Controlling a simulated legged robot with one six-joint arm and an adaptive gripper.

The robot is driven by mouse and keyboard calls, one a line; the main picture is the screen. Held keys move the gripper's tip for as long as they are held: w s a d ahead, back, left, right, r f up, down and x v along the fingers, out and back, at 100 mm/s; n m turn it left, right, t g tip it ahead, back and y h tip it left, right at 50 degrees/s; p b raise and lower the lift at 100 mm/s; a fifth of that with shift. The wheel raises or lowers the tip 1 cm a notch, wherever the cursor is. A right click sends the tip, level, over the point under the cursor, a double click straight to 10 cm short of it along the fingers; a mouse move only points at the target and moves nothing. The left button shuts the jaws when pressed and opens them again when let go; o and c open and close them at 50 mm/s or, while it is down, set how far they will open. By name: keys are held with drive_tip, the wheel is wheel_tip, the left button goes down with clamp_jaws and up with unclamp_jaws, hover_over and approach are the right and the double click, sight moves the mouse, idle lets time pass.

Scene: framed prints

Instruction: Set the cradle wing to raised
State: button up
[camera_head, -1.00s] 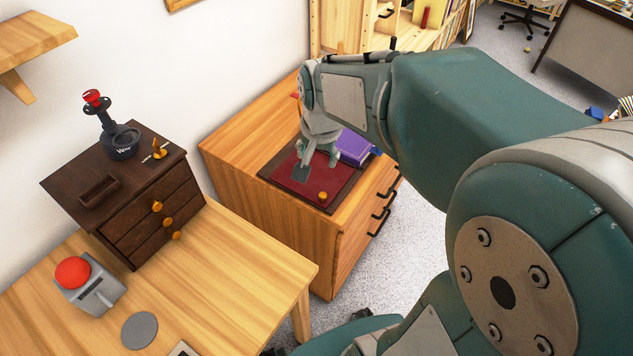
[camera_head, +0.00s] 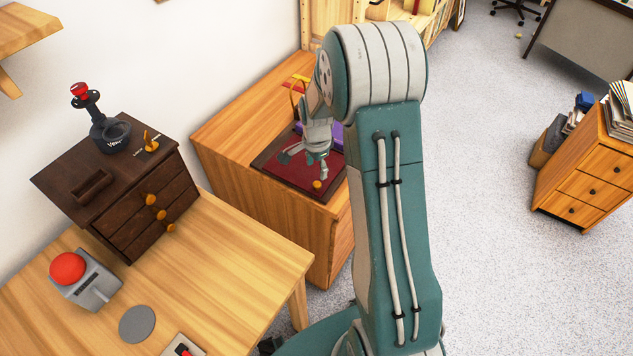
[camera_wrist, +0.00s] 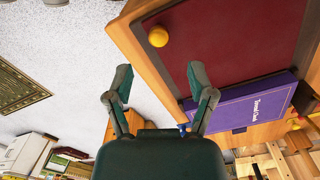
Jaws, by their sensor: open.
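No part is clearly labelled as the cradle wing. A small orange lever-like piece (camera_head: 151,142) stands on top of the dark wooden chest (camera_head: 62,178), beside faint lettering; I cannot tell its setting. Behind it a black stand (camera_head: 108,132) holds a red-topped stick (camera_head: 80,91). My gripper (camera_head: 305,164) is open and empty, over the dark red panel (camera_head: 285,182) on the wooden cabinet, well to the right of the chest. In the wrist view my gripper (camera_wrist: 158,76) has its fingers apart, with the yellow ball (camera_wrist: 158,37) beyond them.
A red and yellow object (camera_head: 298,84) is partly hidden behind my gripper. The front table (camera_head: 225,245) bears a grey box with a red button (camera_head: 68,268) and a grey disc (camera_head: 137,324). Open floor is at right.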

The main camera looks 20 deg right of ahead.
sight(317, 183)
wheel_tip(317, 183, down, 7)
drive_tip(key=shift+r, duration=0.1)
drive_tip(key=shift+c, duration=0.4)
clamp_jaws()
